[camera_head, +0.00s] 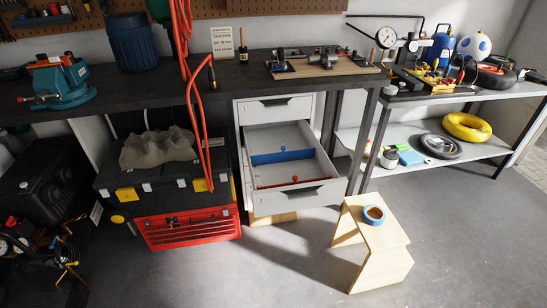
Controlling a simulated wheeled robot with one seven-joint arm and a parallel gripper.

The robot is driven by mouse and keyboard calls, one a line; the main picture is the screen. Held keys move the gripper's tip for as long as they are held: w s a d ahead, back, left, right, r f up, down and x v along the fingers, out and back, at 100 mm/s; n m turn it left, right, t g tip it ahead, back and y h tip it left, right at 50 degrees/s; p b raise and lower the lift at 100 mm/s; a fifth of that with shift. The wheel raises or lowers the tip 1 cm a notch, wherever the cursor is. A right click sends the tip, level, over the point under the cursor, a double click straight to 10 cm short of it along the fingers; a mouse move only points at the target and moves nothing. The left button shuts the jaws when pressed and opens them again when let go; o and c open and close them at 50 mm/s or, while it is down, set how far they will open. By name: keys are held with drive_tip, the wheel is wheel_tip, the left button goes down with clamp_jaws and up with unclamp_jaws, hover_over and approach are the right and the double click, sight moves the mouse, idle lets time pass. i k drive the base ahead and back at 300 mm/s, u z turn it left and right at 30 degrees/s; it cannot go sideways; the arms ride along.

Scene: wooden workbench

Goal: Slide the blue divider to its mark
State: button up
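The blue divider (268,158) spans the inside of an open grey drawer (319,160) under the workbench. It stands upright toward the back of the visible drawer space, with a small blue knob (283,149) on top. A red strip (275,185) with a red knob (294,179) lies near the drawer's front; I cannot tell whether it is a mark or a second divider. The drawer floor between blue and red looks empty. My gripper is not in view.
A shut drawer (272,110) is above the open one. A red hose (202,130) hangs left of it, by a black toolbox (165,182) and red toolbox (190,229). A wooden step stool (370,235) with blue tape (374,214) stands front right. The floor ahead is clear.

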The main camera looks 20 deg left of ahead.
sight(283, 156)
drive_tip(key=z, duration=0.05)
drive_tip(key=k, duration=0.85)
drive_tip(key=u, duration=0.55)
drive_tip(key=i, duration=0.7)
drive_tip(key=u, duration=0.6)
drive_tip(key=i, duration=1.15)
drive_tip(key=z, duration=0.75)
drive_tip(key=i, duration=0.3)
drive_tip(key=z, duration=0.15)
